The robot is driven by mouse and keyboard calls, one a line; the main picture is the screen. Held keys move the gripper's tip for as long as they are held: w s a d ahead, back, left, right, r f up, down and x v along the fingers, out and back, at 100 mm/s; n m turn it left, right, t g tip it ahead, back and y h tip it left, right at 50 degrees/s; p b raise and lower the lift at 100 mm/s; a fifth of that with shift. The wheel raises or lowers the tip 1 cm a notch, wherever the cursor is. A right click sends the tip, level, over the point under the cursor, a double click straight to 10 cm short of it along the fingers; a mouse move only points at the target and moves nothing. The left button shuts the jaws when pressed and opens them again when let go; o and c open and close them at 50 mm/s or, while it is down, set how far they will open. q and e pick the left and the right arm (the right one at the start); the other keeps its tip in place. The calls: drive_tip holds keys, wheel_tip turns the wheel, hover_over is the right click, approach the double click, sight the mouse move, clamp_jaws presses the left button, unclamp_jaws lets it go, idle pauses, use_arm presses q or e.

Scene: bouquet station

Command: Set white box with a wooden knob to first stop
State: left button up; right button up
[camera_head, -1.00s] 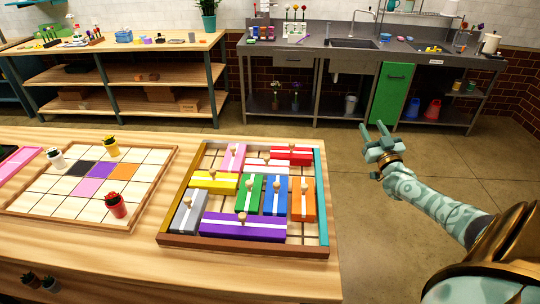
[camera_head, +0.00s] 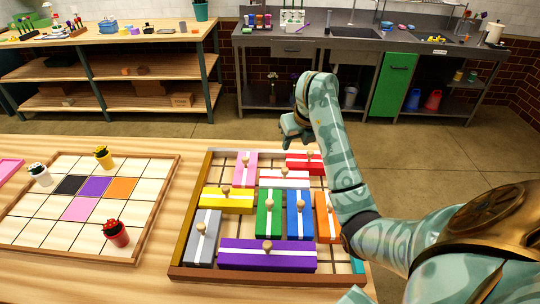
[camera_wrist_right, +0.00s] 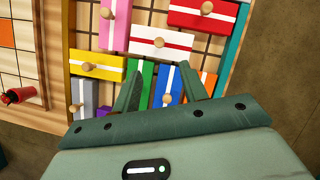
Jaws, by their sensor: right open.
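The white box (camera_head: 267,181) with a red stripe and a wooden knob lies in the upper middle of the framed sliding-block tray (camera_head: 188,222). It is below the red box, right of the pink one and above the green and blue boxes. It also shows in the right wrist view (camera_wrist_right: 145,48), beyond my fingertips. My right gripper (camera_head: 291,130) is above the far side of the tray, open and empty. In the right wrist view its fingers (camera_wrist_right: 159,72) stand apart over the green and blue boxes, not touching the white box. My left gripper is out of view.
Red (camera_head: 296,157), pink (camera_head: 240,170), yellow (camera_head: 214,201), green (camera_head: 263,222), blue (camera_head: 306,224), orange (camera_head: 322,207), grey (camera_head: 204,226) and purple (camera_head: 240,258) boxes crowd the tray, each knobbed. A grid board (camera_head: 35,216) with small pots stands left. My right forearm covers the tray's right edge.

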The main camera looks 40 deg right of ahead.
drive_tip(key=b, duration=0.5)
hover_over(286, 169)
drive_tip(key=s+a, duration=0.1)
drive_tip(key=s, duration=0.2)
wheel_tip(286, 169, down, 9)
drive_tip(key=b+x, duration=0.1)
drive_tip(key=x, duration=0.4)
drive_tip(key=shift+w+a, duration=0.15)
drive_tip(key=shift+w+f+b, duration=0.25)
drive_tip(key=shift+f+b, duration=0.15)
drive_tip(key=shift+f, duration=0.1)
drive_tip(key=shift+w+f, duration=0.1)
drive_tip(key=shift+c, duration=0.9)
clamp_jaws()
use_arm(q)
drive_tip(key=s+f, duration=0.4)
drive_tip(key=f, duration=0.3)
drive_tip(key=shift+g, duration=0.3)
